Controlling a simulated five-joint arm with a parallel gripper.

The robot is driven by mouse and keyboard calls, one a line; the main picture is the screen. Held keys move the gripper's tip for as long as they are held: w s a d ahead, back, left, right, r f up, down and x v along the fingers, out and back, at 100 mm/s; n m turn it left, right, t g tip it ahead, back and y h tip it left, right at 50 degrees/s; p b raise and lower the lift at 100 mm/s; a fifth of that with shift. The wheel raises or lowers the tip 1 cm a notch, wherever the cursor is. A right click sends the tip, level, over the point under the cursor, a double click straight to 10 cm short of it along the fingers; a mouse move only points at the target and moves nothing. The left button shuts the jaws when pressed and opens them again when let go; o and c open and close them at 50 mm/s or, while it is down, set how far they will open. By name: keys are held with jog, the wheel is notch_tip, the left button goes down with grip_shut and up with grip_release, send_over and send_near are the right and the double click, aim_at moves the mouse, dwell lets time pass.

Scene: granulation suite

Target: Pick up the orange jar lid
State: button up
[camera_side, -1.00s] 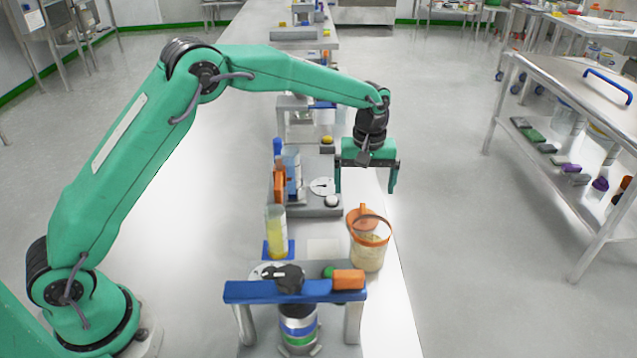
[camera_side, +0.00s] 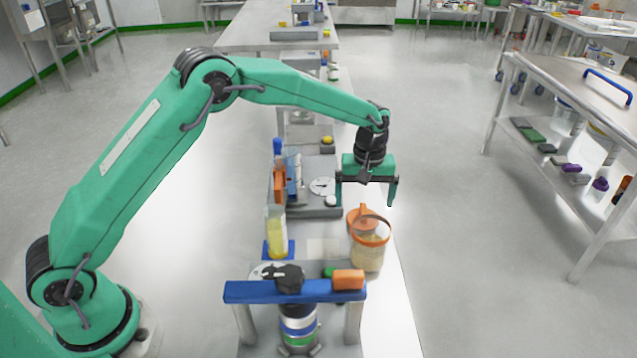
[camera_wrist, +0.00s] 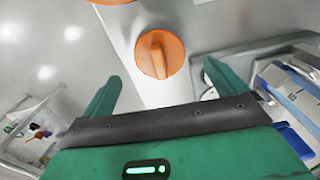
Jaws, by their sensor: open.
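The orange jar lid (camera_side: 360,214) lies on the bench just behind a clear jar (camera_side: 370,254) with an orange rim and pale contents. In the wrist view the lid (camera_wrist: 172,52) is a round disc with a raised grip bar, lying flat. My gripper (camera_side: 365,202) is open and empty, above and behind the lid. In the wrist view the lid sits ahead of the gap between my fingertips (camera_wrist: 160,76), apart from both fingers. The jar's orange rim (camera_wrist: 112,1) is cut off at the top of the wrist view.
A grey device (camera_side: 320,204) with a round dial stands left of my gripper. A bottle of yellow liquid (camera_side: 276,240) stands nearer the front. A blue-barred frame (camera_side: 255,291) with an orange block (camera_side: 348,279) is in front. The bench's right edge is close to the jar.

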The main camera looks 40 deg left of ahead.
aim_at(364, 209)
jog(key=shift+f, duration=2.15)
jog(key=c, duration=1.1)
